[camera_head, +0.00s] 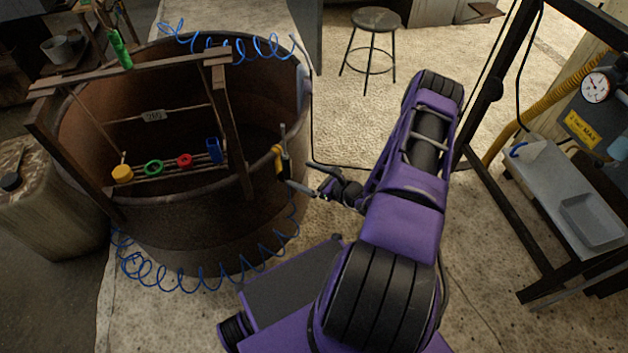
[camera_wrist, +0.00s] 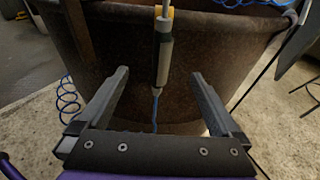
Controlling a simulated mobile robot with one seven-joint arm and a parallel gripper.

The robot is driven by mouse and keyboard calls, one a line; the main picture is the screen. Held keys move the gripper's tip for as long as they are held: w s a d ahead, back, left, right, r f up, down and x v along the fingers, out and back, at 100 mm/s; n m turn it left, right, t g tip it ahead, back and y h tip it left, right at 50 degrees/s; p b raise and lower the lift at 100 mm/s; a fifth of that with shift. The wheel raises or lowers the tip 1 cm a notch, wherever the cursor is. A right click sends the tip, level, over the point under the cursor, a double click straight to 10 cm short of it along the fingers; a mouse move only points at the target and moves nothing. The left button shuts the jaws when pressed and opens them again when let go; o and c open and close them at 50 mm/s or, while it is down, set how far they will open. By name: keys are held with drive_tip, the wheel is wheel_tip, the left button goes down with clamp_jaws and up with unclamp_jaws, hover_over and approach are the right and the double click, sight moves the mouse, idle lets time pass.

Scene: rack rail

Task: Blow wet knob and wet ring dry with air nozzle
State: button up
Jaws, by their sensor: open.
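The air nozzle, with a yellow part and a dark grip (camera_head: 280,163), hangs upright at the right rim of the rusty tub. It also shows in the wrist view (camera_wrist: 164,52), with blue hose below it. My gripper (camera_head: 307,188) is open and empty, just right of the nozzle; in the wrist view the nozzle appears centred between the spread fingers (camera_wrist: 160,78), beyond them and apparently untouched. Inside the tub, a yellow knob (camera_head: 122,173), a green ring (camera_head: 154,168), and a red ring (camera_head: 184,160) sit on a rack rail. I cannot tell which are wet.
The rusty tub (camera_head: 205,232) carries a wooden frame (camera_head: 232,130). A blue block (camera_head: 214,150) stands at the rail's right end. Blue coiled hoses (camera_head: 185,284) hang around the tub. A stool (camera_head: 376,20) stands behind; a dark post frame and grey tray (camera_head: 565,190) are right.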

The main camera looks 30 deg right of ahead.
sight(289, 161)
drive_tip(key=b+x, duration=0.2)
drive_tip(key=x, duration=0.3)
drive_tip(key=shift+f, duration=0.1)
drive_tip(key=shift+b+x, duration=0.3)
drive_tip(key=shift+x, duration=0.6)
drive_tip(key=c, duration=1.5)
drive_tip(key=shift+o, duration=0.2)
drive_tip(key=shift+r, duration=0.3)
drive_tip(key=shift+r+p, duration=1.5)
drive_tip(key=shift+r, duration=0.4)
